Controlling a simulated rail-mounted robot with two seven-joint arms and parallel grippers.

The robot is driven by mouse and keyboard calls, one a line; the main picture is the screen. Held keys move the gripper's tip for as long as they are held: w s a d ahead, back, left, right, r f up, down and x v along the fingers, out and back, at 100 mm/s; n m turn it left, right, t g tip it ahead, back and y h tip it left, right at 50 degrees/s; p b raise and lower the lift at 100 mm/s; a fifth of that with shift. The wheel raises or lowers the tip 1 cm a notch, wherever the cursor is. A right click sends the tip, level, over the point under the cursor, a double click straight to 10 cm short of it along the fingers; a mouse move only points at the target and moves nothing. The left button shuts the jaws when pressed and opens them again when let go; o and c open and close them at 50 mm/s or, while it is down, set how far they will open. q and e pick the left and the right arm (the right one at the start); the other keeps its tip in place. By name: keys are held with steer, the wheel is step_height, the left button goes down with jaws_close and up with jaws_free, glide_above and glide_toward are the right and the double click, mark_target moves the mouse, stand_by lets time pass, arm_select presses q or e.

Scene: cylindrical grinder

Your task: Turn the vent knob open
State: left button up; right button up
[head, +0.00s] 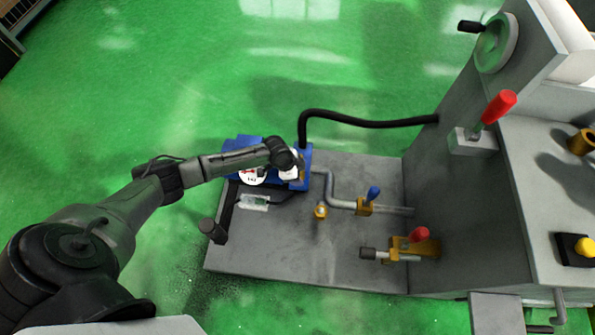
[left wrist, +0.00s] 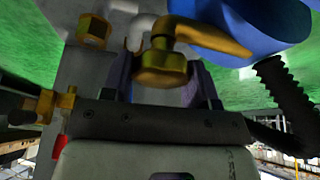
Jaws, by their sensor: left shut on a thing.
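The vent knob (left wrist: 160,70) is a brass, rounded piece under a brass elbow in the left wrist view. In the head view my left gripper (head: 291,166) is at the right end of the blue pump unit (head: 243,143), and my wrist mostly hides the knob. How far the knob is turned cannot be told. My right gripper is in neither view.
A grey pipe (head: 338,195) leads to a blue-handled valve (head: 372,195). A brass fitting (head: 320,211) and a red-handled valve (head: 418,235) are nearby. A black hose (head: 360,120) arches behind to the grey machine (head: 460,190). The grey plate's front (head: 310,262) is clear.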

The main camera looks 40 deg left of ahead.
arm_select(q)
steer(key=n+y+p, duration=0.1)
steer(key=n+p, duration=0.1)
steer(key=p, duration=0.2)
steer(key=n+t+y+p, duration=0.1)
steer(key=n+p, duration=0.5)
steer(key=p, duration=0.1)
steer(key=shift+d+r+y+p, duration=0.1)
steer(key=shift+r+y+p, duration=0.2)
steer(key=shift+y, duration=0.1)
steer(key=shift+n+p, duration=0.4)
steer(key=shift+n, duration=0.1)
steer(key=shift+f+n+y+p, duration=0.15)
steer(key=shift+n+y+p, duration=0.5)
steer(key=shift+n, duration=0.25)
steer(key=shift+n+y+p, duration=0.25)
steer(key=shift+n+p, duration=0.1)
steer(key=shift+n, duration=0.45)
steer(key=shift+f+n+y, duration=0.15)
steer(key=shift+n+y, duration=0.25)
steer(key=shift+n, duration=0.8)
steer(key=shift+n+y, duration=0.4)
steer(key=shift+n, duration=0.6)
steer(key=o, duration=0.9)
